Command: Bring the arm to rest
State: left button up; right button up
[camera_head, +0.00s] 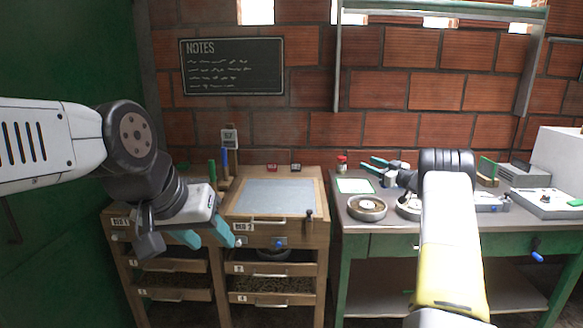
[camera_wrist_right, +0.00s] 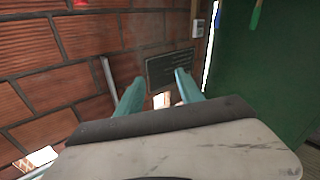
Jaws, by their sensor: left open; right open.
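My left gripper (camera_head: 207,236) hangs at the left in the head view, in front of the wooden drawer unit. Its two teal fingers point down and stand apart, with nothing seen between them. My right arm reaches in from the bottom right over the workbench, with its forearm toward the back. My right gripper (camera_head: 376,166) is partly hidden behind its dark wrist, with teal fingers showing to the left near the brick wall. In the right wrist view its fingers (camera_wrist_right: 158,92) are spread and empty, with the wall and chalkboard beyond.
The drawer unit (camera_head: 274,222) has a grey panel on top. The green-framed workbench (camera_head: 376,246) carries round pans (camera_head: 366,208), a red-lidded jar (camera_head: 341,164) and trays (camera_head: 546,203). A chalkboard (camera_head: 232,67) hangs on the brick wall. A green wall stands close at left.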

jog(key=s+d+r+m+t+h, duration=0.1)
jog(key=d+r+m+t+h, duration=0.1)
jog(key=r+h, duration=0.35)
jog(key=s+d+r+m+t+h, duration=0.1)
jog(key=r+m+h, duration=0.15)
jog(key=r, duration=0.65)
jog(key=s+a+r+m+g+h, duration=0.15)
jog(key=s+r+m+h, duration=0.45)
jog(key=s, duration=0.6)
jog(key=s+a+f+g+y, duration=0.1)
jog(key=s+a+f+g, duration=0.2)
jog(key=s, duration=1)
jog(key=s+a+f+n+g+y, duration=0.1)
jog(key=s+a+f+g, duration=0.3)
jog(key=s, duration=1)
jog(key=s+a+f+n+g+y, duration=0.1)
jog(key=s+a+f+g+y, duration=0.2)
jog(key=s+a+f, duration=0.3)
jog(key=s+a, duration=0.4)
jog(key=s, duration=0.4)
jog(key=shift+s+a+f, duration=0.15)
jog(key=shift+s, duration=0.05)
